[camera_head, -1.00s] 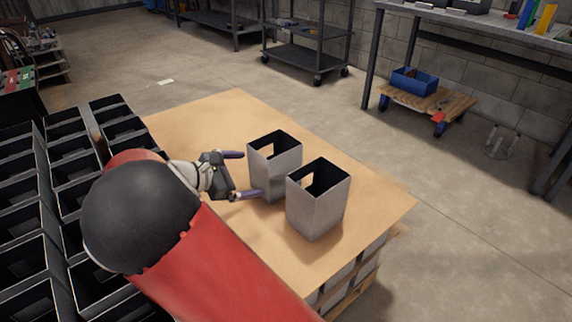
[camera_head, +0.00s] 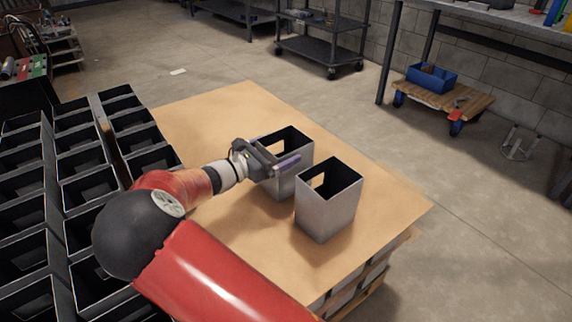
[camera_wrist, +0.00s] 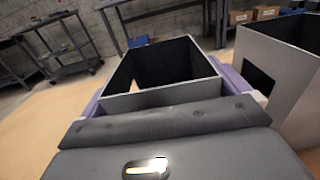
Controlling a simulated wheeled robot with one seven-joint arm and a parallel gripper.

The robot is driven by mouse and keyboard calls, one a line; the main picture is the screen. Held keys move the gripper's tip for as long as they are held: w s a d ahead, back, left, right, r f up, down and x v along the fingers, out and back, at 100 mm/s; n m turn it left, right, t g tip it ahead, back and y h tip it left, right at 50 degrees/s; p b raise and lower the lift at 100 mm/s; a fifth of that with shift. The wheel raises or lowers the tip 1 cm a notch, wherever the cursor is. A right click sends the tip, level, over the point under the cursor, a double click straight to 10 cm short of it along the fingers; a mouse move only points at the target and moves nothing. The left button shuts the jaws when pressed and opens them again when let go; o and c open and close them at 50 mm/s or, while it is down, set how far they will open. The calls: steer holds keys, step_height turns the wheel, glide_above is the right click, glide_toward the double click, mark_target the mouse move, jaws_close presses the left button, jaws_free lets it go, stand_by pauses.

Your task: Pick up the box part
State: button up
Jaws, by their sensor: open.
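Two grey open-topped box parts stand upright on the brown board. The farther box part (camera_head: 289,182) is partly hidden behind my gripper (camera_head: 279,162) in the head view. In the wrist view this box part (camera_wrist: 165,72) lies between the two purple fingers, one along each side. My gripper is open, with its fingers around the box near its upper part. I cannot tell whether either finger touches it. The nearer box part (camera_head: 326,205) stands just to the right, and it also shows at the right of the wrist view (camera_wrist: 275,75).
Several dark open boxes (camera_head: 85,190) stand in rows at the left. The board (camera_head: 200,115) is clear at its far end and right edge. A wooden dolly (camera_head: 470,100) with a blue bin (camera_head: 432,77) and a shelf cart (camera_head: 320,45) stand on the floor beyond.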

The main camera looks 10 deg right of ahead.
steer(key=shift+w+d, duration=0.2)
steer(key=shift+d, duration=0.35)
steer(key=c, duration=1.5)
steer(key=shift+r, duration=0.1)
steer(key=shift+c, duration=0.2)
